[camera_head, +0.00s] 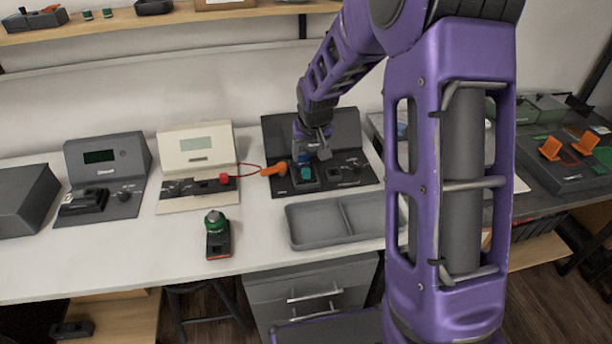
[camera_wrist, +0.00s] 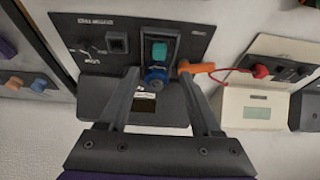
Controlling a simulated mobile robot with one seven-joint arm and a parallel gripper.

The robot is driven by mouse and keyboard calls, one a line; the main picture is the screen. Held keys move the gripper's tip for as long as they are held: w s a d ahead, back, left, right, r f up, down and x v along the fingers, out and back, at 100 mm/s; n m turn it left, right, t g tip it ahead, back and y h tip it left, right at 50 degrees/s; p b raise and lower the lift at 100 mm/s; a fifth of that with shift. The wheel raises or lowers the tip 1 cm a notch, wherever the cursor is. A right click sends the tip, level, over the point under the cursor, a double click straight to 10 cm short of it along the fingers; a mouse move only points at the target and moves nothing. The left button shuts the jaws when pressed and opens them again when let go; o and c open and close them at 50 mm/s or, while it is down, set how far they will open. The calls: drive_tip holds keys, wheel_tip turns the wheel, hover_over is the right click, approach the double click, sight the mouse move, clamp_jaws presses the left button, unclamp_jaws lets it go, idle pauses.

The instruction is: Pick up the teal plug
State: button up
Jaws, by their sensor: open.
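The teal plug (camera_wrist: 159,50) sits in a dark socket holder on the black test panel (camera_wrist: 200,27) in the wrist view. It also shows as a small teal patch in the head view (camera_head: 306,173), just below my gripper. A round blue part (camera_wrist: 156,76) lies right beside the plug, nearer my gripper. My gripper (camera_wrist: 165,85) is open, its two fingers spread on either side of the blue part, with the plug beyond the fingertips. Nothing is held between the fingers. In the head view my gripper is over the black panel (camera_head: 352,180), partly hiding it.
An orange plug (camera_head: 274,169) on a red cable lies close to the teal plug and beside one finger. A cream meter (camera_head: 196,150) and a grey meter (camera_head: 105,170) stand to the left. An empty grey tray (camera_head: 320,243) and a green-topped device (camera_head: 216,232) are in front.

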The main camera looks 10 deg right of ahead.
sight(306, 170)
drive_tip(key=b+x, duration=0.1)
drive_tip(key=x, duration=0.8)
drive_tip(key=shift+d, duration=0.1)
drive_tip(key=shift+c, duration=0.3)
clamp_jaws()
